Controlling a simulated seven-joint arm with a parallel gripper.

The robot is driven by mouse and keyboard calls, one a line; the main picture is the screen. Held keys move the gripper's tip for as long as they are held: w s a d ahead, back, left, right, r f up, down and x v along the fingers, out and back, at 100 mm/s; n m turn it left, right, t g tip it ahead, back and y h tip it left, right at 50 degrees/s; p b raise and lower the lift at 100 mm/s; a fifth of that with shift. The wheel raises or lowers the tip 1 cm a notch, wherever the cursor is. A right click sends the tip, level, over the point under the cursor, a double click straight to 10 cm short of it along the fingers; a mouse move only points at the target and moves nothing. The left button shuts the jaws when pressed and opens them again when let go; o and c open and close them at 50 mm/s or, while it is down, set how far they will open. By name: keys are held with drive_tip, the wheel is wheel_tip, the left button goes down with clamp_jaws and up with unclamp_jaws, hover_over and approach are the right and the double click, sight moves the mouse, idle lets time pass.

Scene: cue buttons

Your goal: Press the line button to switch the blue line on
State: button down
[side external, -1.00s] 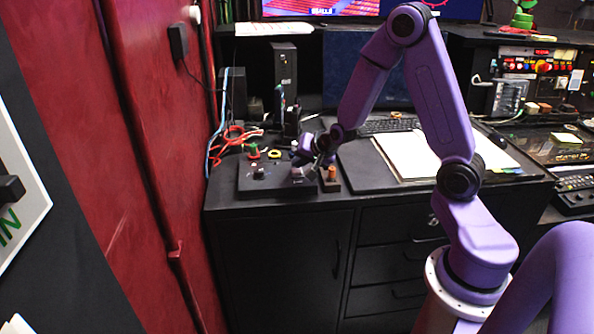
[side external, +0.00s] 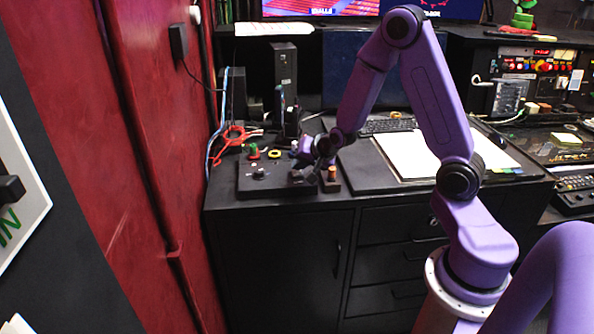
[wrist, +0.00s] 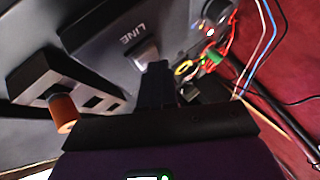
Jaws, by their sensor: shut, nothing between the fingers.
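The line button (wrist: 147,53) is a pale cap beside the printed word LINE on the dark control box (wrist: 95,35). My gripper (wrist: 157,68) is shut and empty, with its dark fingertips at the button's edge in the wrist view, covering part of it. I cannot tell whether they touch it or whether it is pressed down. In the side view the box (side external: 248,187) sits on the cabinet's left end. My gripper (side external: 304,174) is low over its right part and hides the button there. No blue line is clear on the screens.
An orange-capped knob on a small block (side external: 331,182) stands just right of the box. A green knob (side external: 254,151), a yellow ring (side external: 274,154) and red cables (side external: 236,137) lie behind. A red wall (side external: 165,150) is at left. White papers (side external: 408,156) lie at right.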

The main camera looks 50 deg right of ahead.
sight(300, 173)
drive_tip(key=shift+r, duration=0.9)
drive_tip(key=shift+r, duration=2.5)
drive_tip(key=s+a+n+g+y, duration=0.45)
drive_tip(key=s+a+n, duration=0.65)
drive_tip(key=a, duration=0.6)
drive_tip(key=s+r+n+g+h, duration=0.1)
drive_tip(key=s+n+g, duration=0.1)
drive_tip(key=s+n, duration=0.4)
drive_tip(key=s+r+n+g+h, duration=0.1)
drive_tip(key=s+n, duration=0.5)
drive_tip(key=s, duration=0.9)
drive_tip(key=shift+s+r+g+h, duration=0.25)
drive_tip(key=shift+g+h, duration=0.1)
drive_tip(key=shift+g, duration=0.3)
